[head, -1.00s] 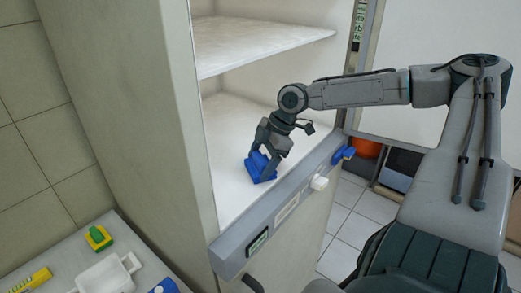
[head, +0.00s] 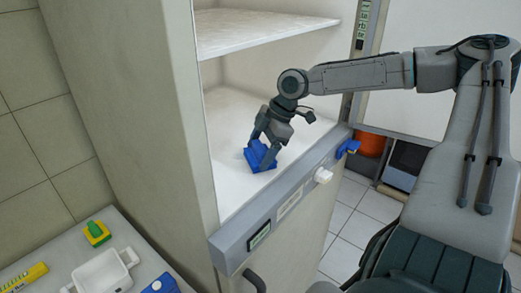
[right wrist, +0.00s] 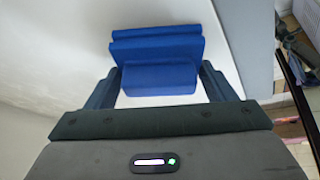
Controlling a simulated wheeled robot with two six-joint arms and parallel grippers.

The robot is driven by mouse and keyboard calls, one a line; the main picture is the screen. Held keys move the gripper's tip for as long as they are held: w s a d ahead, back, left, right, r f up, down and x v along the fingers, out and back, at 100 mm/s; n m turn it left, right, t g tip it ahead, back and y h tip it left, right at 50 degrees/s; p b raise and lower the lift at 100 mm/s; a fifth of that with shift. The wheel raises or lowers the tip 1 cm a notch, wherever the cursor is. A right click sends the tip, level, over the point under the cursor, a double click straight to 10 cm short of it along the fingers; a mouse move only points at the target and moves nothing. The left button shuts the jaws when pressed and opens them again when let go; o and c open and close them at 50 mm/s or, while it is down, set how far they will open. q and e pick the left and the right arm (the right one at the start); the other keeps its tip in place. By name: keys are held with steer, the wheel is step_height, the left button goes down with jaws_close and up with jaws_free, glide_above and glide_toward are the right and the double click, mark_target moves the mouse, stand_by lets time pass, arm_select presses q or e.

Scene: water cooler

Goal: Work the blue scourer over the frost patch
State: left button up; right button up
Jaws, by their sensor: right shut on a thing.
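The blue scourer (head: 262,158) lies on the white floor of the open cabinet's lower compartment, a little behind the front edge. My right gripper (head: 266,146) reaches down into the compartment and is shut on the scourer's raised block. In the right wrist view the scourer (right wrist: 158,50) sits between the two fingers. I cannot clearly make out the frost patch; a faint pale area shows around the scourer, and the scourer and gripper cover part of the floor. My left gripper is not in view.
A white shelf (head: 265,32) hangs above the arm. The cabinet's grey front ledge (head: 285,196) carries a white knob and a blue clip. At lower left, a counter holds a green-yellow sponge (head: 97,233), a white tray (head: 103,272) and a yellow tool (head: 24,278).

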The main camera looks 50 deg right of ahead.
step_height(320, 180, up, 5)
steer(key=p, duration=0.4)
steer(key=shift+f, duration=0.15)
steer(key=shift+r+p, duration=0.4)
steer(key=shift+r, duration=0.7)
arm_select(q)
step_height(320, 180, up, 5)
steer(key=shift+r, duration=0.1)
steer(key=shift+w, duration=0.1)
arm_select(e)
steer(key=shift+s+f, duration=0.1)
